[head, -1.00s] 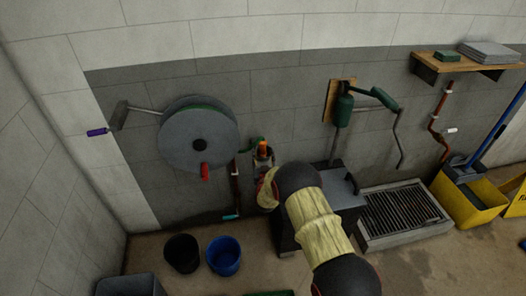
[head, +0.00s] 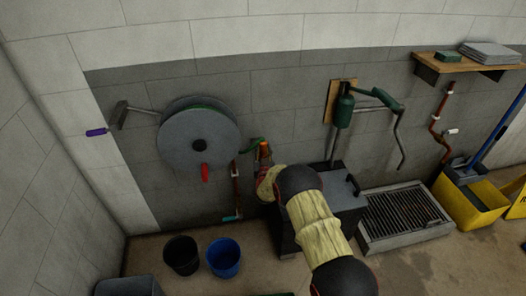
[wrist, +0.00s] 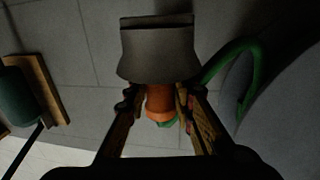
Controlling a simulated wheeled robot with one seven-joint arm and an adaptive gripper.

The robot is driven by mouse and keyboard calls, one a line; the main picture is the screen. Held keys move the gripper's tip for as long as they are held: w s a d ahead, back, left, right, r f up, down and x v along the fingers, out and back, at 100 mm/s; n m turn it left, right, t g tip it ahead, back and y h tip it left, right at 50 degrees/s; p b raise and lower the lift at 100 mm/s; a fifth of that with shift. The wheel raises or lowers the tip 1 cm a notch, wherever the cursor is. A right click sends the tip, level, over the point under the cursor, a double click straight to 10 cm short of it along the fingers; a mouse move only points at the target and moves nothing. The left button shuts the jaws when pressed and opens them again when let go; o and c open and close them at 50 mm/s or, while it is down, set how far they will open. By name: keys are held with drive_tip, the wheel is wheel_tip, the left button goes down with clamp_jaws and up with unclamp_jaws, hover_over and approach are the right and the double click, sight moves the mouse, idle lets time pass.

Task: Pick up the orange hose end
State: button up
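The orange hose end (head: 264,146) is by the wall, right of the hose reel, with a green hose (head: 254,142) running to it. In the wrist view the orange hose end (wrist: 159,103) lies between the two fingers of my gripper (wrist: 157,98). The fingers stand apart on either side of it, with narrow dark gaps; I see no clear contact. A grey flared piece (wrist: 158,52) adjoins the hose end at the top of that view. In the head view my gripper (head: 265,161) is just below the orange part and partly hidden by my wrist.
The grey hose reel (head: 198,138) with a red handle is to the left. A green hand pump (head: 345,108) is on the wall to the right, above a dark box (head: 335,213). Black and blue buckets (head: 224,257) stand on the floor. A floor grate (head: 405,213) lies right.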

clamp_jaws()
drive_tip(key=shift+r, duration=0.15)
